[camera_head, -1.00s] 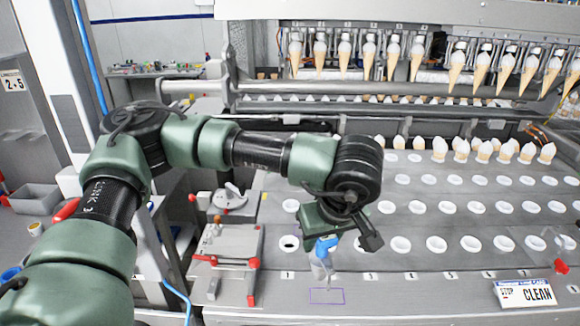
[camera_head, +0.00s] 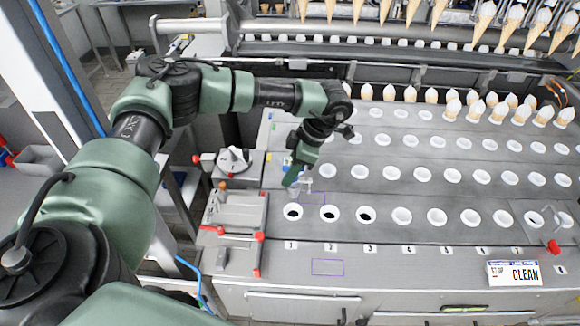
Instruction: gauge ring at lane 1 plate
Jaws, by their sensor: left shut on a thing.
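My left gripper (camera_head: 295,179) reaches in over the plate deck, behind the front row of holes near lanes 1 and 2. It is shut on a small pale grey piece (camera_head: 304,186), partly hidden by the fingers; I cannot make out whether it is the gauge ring. The lane 1 plate's front hole (camera_head: 292,212) is dark and open, with a white rim, just in front of the gripper. The number 1 label (camera_head: 291,245) sits below it. The held piece appears apart from that hole. My right gripper is not in view.
Front holes at lane 2 (camera_head: 330,213) and lane 3 (camera_head: 366,214) are also dark. A fixture with red knobs (camera_head: 236,212) stands left of lane 1. Filled cones (camera_head: 480,108) stand at the back right. A purple outline (camera_head: 327,267) marks clear front metal.

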